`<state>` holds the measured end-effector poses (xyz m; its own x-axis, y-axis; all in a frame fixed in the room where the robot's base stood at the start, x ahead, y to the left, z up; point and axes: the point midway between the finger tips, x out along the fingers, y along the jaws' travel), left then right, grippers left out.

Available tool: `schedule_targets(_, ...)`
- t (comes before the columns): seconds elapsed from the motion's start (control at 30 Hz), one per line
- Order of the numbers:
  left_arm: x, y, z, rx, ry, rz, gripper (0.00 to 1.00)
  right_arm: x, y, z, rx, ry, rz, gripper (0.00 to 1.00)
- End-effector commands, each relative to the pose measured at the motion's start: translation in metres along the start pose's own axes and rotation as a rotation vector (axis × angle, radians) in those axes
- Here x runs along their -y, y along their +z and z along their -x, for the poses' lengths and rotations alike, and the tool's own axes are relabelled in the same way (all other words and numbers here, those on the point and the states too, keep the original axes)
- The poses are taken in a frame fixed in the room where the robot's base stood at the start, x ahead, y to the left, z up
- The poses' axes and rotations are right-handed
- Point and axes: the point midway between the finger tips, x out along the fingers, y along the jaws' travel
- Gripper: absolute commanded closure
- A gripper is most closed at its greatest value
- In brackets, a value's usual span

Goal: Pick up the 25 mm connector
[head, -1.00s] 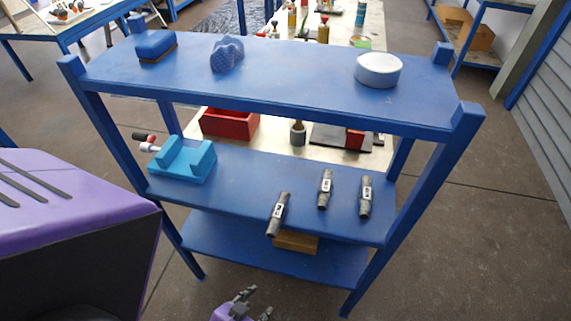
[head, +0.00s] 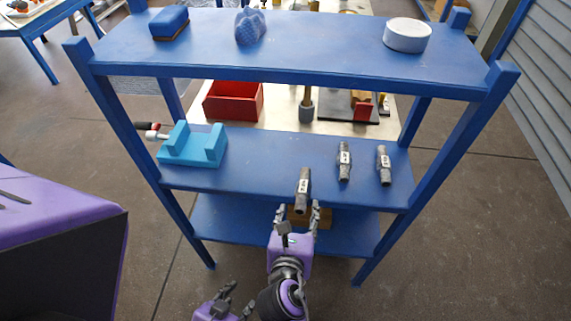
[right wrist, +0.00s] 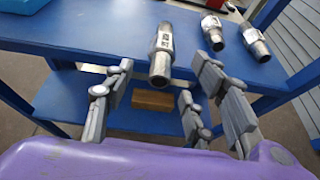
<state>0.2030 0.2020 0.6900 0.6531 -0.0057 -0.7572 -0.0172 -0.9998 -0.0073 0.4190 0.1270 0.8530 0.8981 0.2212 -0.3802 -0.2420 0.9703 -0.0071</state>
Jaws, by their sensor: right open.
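Three grey metal connectors with white labels lie on the blue middle shelf: a near one (head: 303,190), a middle one (head: 344,162) and a right one (head: 384,166). The labels are too small to read surely, so I cannot tell which is 25 mm. The near connector's end juts over the shelf's front edge. My right gripper (head: 298,212) is open and empty in front of that end. In the right wrist view, its fingers (right wrist: 162,72) stand apart, with the near connector (right wrist: 160,57) beyond and between them. My left gripper (head: 238,299) is low at the bottom edge, partly cut off.
A turquoise vise-like block (head: 193,149) sits on the left of the middle shelf (head: 260,176). A wooden block (head: 318,217) rests on the lower shelf under the near connector. The top shelf (head: 320,50) overhangs, carrying a white round piece (head: 407,35) and two blue items.

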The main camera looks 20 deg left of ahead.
Motion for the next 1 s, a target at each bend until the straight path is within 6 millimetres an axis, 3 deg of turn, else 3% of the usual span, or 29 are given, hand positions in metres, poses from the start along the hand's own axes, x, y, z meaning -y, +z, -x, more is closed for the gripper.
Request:
schedule_targets(0.43, 0.000, 0.003, -0.003, 0.005, 0.001, -0.002, 0.60, -0.001, 0.000, -0.059, -0.002, 0.000, -0.006, 0.49)
schedule_targets(0.73, 0.002, 0.005, -0.003, 0.008, -0.001, -0.008, 0.60, 0.000, 0.000, -0.065, -0.002, 0.000, -0.007, 0.49)
schedule_targets(1.0, 0.003, 0.003, -0.003, 0.003, -0.001, -0.009, 0.60, 0.000, 0.000, -0.065, -0.002, 0.000, -0.008, 0.83)
